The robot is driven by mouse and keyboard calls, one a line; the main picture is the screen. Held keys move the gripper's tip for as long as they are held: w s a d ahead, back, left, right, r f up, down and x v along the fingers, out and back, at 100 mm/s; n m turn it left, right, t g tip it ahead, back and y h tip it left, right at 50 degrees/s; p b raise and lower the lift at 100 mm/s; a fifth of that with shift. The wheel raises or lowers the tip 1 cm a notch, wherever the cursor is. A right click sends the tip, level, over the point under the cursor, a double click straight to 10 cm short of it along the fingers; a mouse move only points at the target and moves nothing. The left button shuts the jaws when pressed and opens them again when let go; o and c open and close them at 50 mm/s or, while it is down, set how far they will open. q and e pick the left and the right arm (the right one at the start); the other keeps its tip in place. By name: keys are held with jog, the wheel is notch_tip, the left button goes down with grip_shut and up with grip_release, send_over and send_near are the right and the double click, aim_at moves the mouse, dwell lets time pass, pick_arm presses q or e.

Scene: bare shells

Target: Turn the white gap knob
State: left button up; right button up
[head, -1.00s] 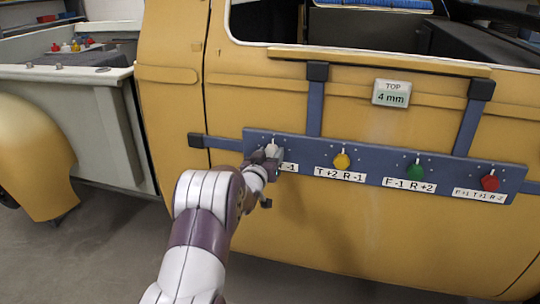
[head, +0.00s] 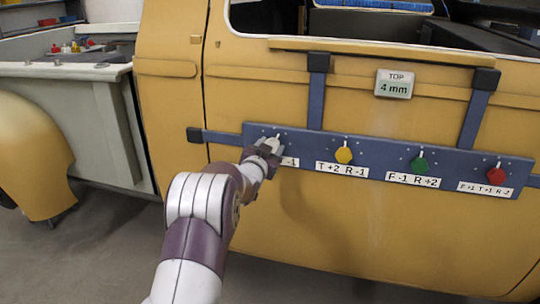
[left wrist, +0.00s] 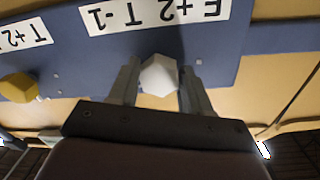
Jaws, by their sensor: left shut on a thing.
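The white knob (left wrist: 158,76) is a faceted knob at the left end of the blue bar, above a label that reads "F+2 T-1" in the left wrist view. My left gripper (left wrist: 157,88) has one finger on each side of it and is shut on it. In the head view my left gripper (head: 264,149) covers most of the knob, and only its pointer tip shows above. The display (head: 394,84) reads "TOP 4 mm". My right gripper is not in view.
The blue bar (head: 310,140) is fixed across a yellow vehicle door (head: 300,215). Along it sit a yellow knob (head: 344,154), a green knob (head: 419,163) and a red knob (head: 496,175). A grey truck bed (head: 110,120) stands at the left.

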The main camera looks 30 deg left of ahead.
pick_arm(q)
jog(key=shift+f+m+b, duration=0.1)
jog(key=shift+m+b, duration=1.2)
jog(key=shift+m, duration=0.4)
jog(key=o, duration=1)
jog(key=shift+o, duration=0.2)
jog(key=s+d, duration=0.2)
jog(key=s, duration=1)
jog(key=shift+s+d+r, duration=0.2)
jog(key=shift+d+r, duration=0.05)
jog(key=shift+r, duration=0.05)
